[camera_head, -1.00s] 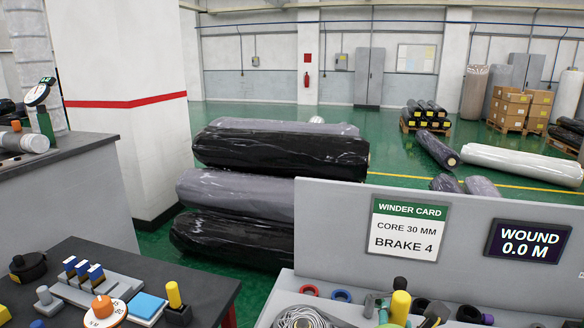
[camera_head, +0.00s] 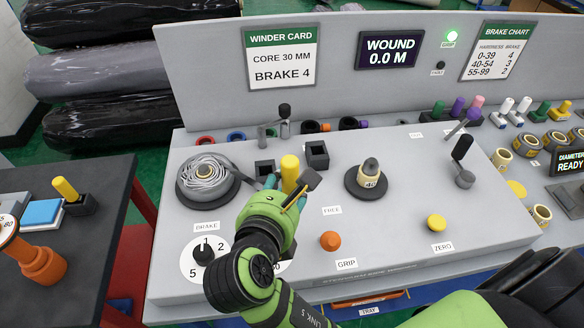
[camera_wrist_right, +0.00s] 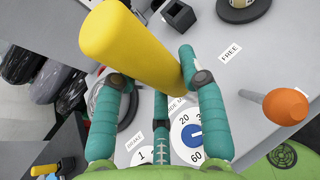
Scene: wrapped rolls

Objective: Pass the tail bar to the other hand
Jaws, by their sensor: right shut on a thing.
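The yellow bar (camera_head: 290,168), which I take as the tail bar, stands roughly upright in my right gripper (camera_head: 286,188) above the grey bench. In the right wrist view the same yellow bar (camera_wrist_right: 130,45) lies between the teal fingers of that gripper (camera_wrist_right: 150,72), which is shut on it. A dark grey piece (camera_head: 311,180) shows beside the bar; I cannot tell whether it belongs to it. The bar's lower end is hidden by the gripper in the head view. My left gripper is in neither current view.
Behind the bar are two black square holders (camera_head: 317,154) (camera_head: 265,168). A coil of line (camera_head: 206,172) is left, a spindle with a ring (camera_head: 370,178) right. An orange GRIP knob (camera_head: 330,240) and brake dial (camera_head: 205,254) are in front. A grey upright panel (camera_head: 350,90) backs the bench.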

